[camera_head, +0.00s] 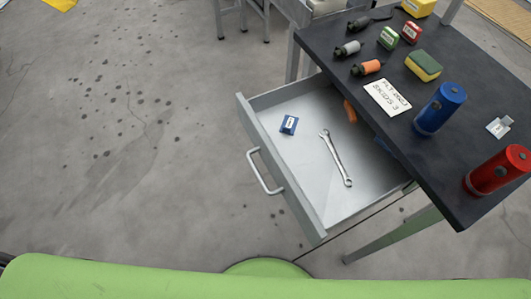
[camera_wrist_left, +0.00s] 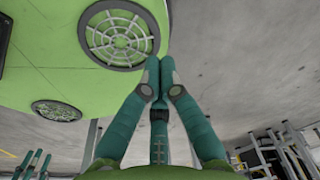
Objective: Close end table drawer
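The end table (camera_head: 451,163) has a dark top and metal legs, at the right of the head view. Its grey metal drawer (camera_head: 290,202) is pulled far out toward the left. The drawer's bar handle (camera_head: 262,174) is on its front panel, and nothing touches it. Neither gripper shows in the head view. In the left wrist view my left gripper (camera_wrist_left: 160,70) has teal fingers with nothing visible between them. Its tips look close together, but the opening is unclear. Small teal fingers (camera_wrist_left: 35,162) at the lower left look like my right gripper, too small to judge.
Blue (camera_head: 440,108) and red (camera_head: 498,170) cylinders, a sponge (camera_head: 423,66) and a sign (camera_head: 387,97) are on the tabletop. The floor left of the drawer is clear.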

